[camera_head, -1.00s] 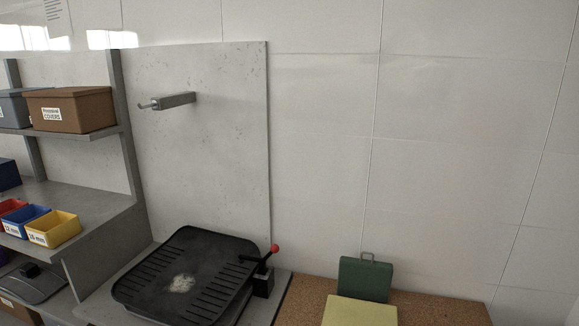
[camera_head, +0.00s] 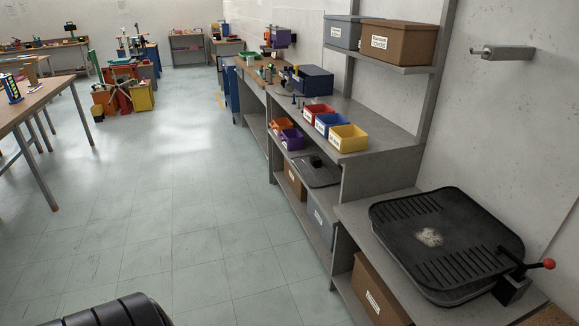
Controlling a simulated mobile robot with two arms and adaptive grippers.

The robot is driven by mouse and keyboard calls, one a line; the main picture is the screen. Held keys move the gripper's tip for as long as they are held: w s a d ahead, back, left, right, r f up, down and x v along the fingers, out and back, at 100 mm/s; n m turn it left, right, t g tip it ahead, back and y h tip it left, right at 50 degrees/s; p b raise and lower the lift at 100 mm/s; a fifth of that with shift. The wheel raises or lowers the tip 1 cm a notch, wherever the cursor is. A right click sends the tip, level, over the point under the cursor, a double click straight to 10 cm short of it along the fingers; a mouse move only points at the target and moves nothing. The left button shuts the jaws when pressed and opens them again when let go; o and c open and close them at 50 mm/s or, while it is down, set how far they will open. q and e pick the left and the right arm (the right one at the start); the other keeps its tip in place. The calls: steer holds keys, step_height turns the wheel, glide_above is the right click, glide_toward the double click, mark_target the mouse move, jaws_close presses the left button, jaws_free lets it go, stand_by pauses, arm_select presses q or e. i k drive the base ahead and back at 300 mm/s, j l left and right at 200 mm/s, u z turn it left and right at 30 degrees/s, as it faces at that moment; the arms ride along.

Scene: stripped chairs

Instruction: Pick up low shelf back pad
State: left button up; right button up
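A dark grey flat pad (camera_head: 322,177) with a small black block on it lies on the low shelf of the grey workbench, below the coloured bins. It looks like the low shelf back pad. Its rear part is in the shade under the bench top. Neither of my grippers is in view, and nothing is seen touching the pad.
Orange and purple bins (camera_head: 291,139) sit beyond the pad. Brown boxes (camera_head: 380,290) are below. A black tray (camera_head: 447,240) with a red-knobbed lever tops the near bench. A black ribbed object (camera_head: 120,312), unclear, is at the bottom edge. The tiled floor (camera_head: 190,220) is clear.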

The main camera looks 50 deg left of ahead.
mark_target(317, 170)
steer(key=u, duration=1.3)
steer(key=i+j+z, duration=0.1)
steer(key=z, duration=0.25)
steer(key=i+j+z, duration=0.45)
steer(key=z, duration=0.2)
